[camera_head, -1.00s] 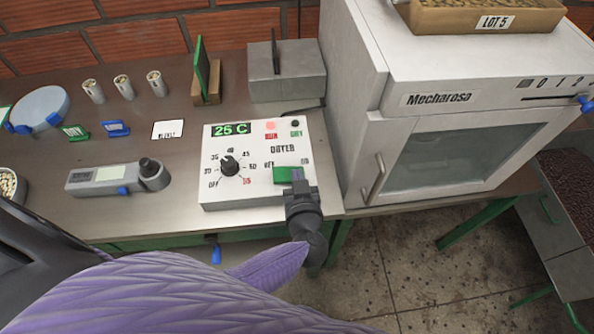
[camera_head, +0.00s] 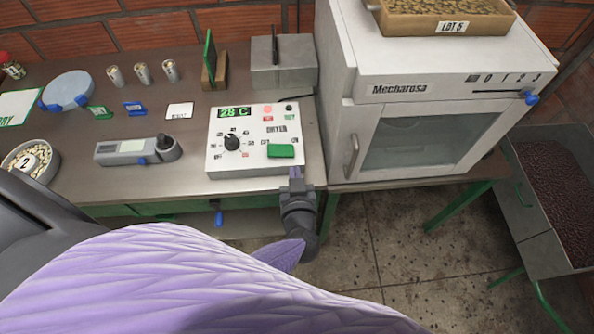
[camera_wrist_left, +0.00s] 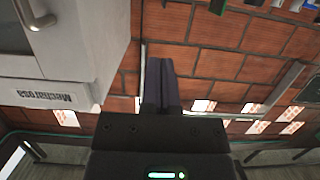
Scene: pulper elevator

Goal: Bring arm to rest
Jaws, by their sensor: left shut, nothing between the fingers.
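My left gripper (camera_head: 295,174) is just in front of the lower right edge of the dryer control box (camera_head: 254,160), at the table's front edge. Its fingers are shut with nothing between them. The box reads 28 C, with a black dial (camera_head: 232,144) and a green switch (camera_head: 281,151); the fingertips are below the switch and apart from it. In the left wrist view the shut fingers (camera_wrist_left: 161,82) point at the brick wall. My right gripper is in neither view.
A white Mecharosa oven (camera_head: 420,110) stands on the right, with a LOT 5 tray (camera_head: 480,27) on top. A grey meter (camera_head: 130,151), small cups and a bowl (camera_head: 50,171) are on the table (camera_head: 190,190). A bean bin (camera_head: 545,210) is at the far right.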

